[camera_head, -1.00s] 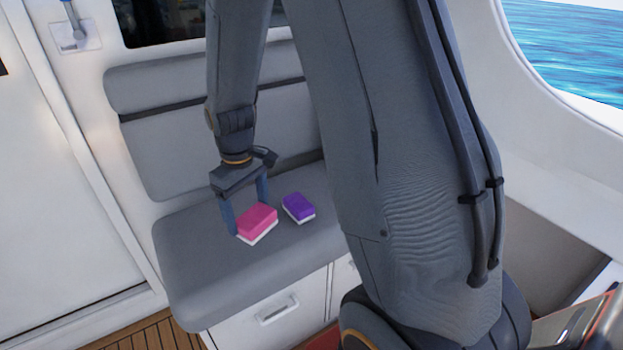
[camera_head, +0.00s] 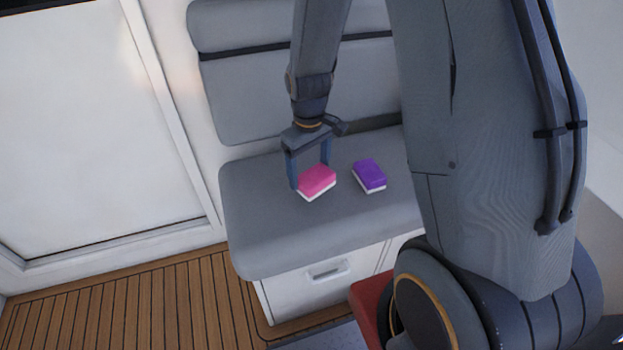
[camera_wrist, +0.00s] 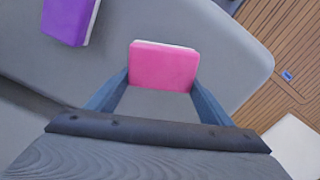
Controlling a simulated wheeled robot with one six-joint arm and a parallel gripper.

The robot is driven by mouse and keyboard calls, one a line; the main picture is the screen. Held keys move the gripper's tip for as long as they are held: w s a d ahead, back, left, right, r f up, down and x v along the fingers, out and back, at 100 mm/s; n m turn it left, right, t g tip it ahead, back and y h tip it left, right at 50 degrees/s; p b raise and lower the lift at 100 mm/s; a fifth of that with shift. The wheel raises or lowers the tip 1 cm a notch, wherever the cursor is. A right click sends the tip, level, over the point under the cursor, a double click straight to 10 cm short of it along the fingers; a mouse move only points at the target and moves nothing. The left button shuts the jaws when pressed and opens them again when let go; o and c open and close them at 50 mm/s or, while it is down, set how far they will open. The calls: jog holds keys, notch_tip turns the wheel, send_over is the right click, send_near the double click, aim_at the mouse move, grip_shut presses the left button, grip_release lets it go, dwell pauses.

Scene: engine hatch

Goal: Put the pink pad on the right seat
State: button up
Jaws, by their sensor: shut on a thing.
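The pink pad (camera_head: 317,181), pink with a white underside, is between the fingers of my gripper (camera_head: 309,176). My gripper is shut on it, over the grey seat (camera_head: 270,230) cushion. I cannot tell whether the pad touches the cushion or hangs just above it. In the wrist view the pink pad (camera_wrist: 163,67) sits between the two blue-grey fingertips (camera_wrist: 163,82), with the grey seat behind it. Only this one seat shows clearly; my arm covers its right side, and I cannot tell which seat it is.
A purple pad (camera_head: 369,175) with a white underside lies on the seat just right of the pink one; it also shows in the wrist view (camera_wrist: 68,18). A grey backrest (camera_head: 250,90) stands behind. Wooden floor (camera_head: 140,300) is clear at the left, beside a white door (camera_head: 90,130).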

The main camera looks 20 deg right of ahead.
aim_at(309, 180)
jog(key=shift+f, duration=1.95)
jog(key=o, duration=1.2)
jog(key=shift+r, duration=0.1)
notch_tip(309, 180, up, 12)
jog(key=shift+f, duration=0.2)
jog(key=s+r+m, duration=0.1)
jog(key=s, duration=0.4)
jog(key=s+r+m, duration=0.2)
jog(key=s, duration=0.3)
jog(key=s+r+m, duration=0.1)
jog(key=s, duration=0.4)
jog(key=shift+s+d+r+m, duration=0.25)
jog(key=shift+r+m, duration=0.05)
jog(key=shift+m, duration=0.1)
jog(key=shift+a, duration=0.15)
